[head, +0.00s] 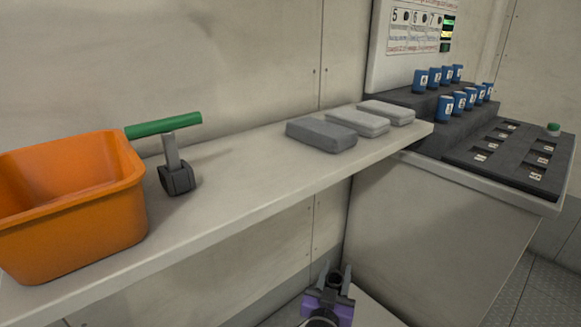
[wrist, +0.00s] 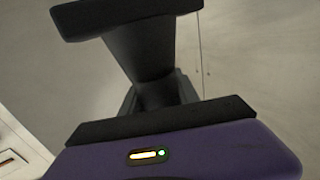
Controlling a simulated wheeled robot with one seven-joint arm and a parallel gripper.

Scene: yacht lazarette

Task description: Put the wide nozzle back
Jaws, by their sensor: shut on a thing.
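My gripper (head: 334,274) shows at the bottom middle of the head view, with a purple body and its fingers pointing away. In the wrist view its two dark fingers (wrist: 150,68) are shut on a dark grey, tapering piece, which I take to be the wide nozzle (wrist: 142,58). The fingers cover part of it, and its far end is partly hidden. In the head view it is only a small dark shape between the fingers. The gripper is below and in front of the shelf, apart from it.
A pale shelf (head: 235,205) carries an orange bin (head: 75,235), a green-handled tool (head: 170,155) and three grey blocks (head: 320,135). At the right, a dark stepped rack (head: 445,140) with several blue labelled containers and a slotted dark panel (head: 510,150) stand on a cabinet (head: 430,215).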

